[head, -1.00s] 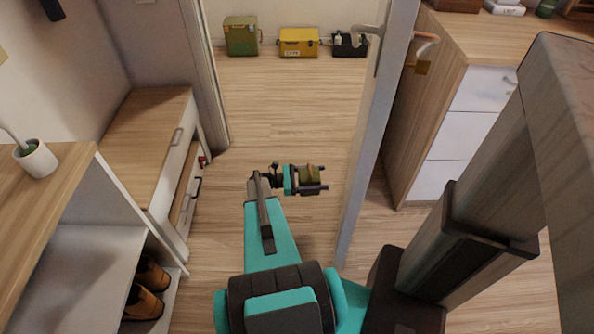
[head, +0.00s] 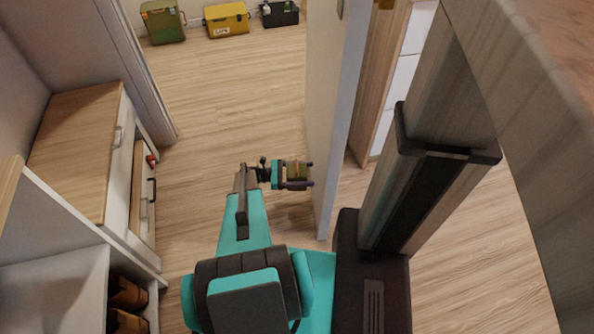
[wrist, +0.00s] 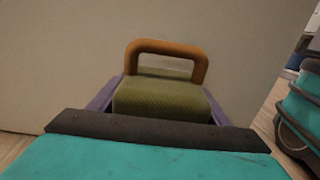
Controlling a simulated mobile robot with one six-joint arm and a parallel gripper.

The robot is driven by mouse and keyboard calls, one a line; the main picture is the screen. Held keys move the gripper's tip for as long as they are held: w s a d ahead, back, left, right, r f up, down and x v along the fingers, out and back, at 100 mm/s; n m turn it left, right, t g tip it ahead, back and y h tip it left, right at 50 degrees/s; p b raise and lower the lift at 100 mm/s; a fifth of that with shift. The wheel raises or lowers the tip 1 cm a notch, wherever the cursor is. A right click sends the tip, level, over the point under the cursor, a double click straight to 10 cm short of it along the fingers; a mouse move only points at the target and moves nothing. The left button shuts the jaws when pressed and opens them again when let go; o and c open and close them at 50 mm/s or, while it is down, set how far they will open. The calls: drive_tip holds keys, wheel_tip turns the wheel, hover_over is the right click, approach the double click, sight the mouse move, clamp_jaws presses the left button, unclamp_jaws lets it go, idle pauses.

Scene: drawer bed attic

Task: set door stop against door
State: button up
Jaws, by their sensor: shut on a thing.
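The door stop is an olive-green ribbed block with a brown loop handle. It shows close up in the wrist view (wrist: 160,97) and small in the head view (head: 297,170). My gripper (head: 298,172) is shut on it, with a finger on each side of the block. The door (head: 336,110) stands open, edge toward me, just right of my gripper. In the wrist view the door's pale face (wrist: 220,40) fills the background behind the handle. Whether the stop touches the door or the floor I cannot tell.
A low wooden cabinet (head: 75,140) with drawers stands at left, and a shelf with brown shoes (head: 127,300) is nearer. A green box (head: 162,22), a yellow case (head: 227,20) and a black box (head: 280,13) line the back wall. Floor between is clear.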

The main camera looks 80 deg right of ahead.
drive_tip(key=shift+w+r, duration=0.15)
drive_tip(key=shift+w, duration=0.1)
drive_tip(key=shift+f, duration=0.25)
drive_tip(key=shift+f+b, duration=3.15)
drive_tip(key=shift+f, duration=1.95)
drive_tip(key=shift+f, duration=0.6)
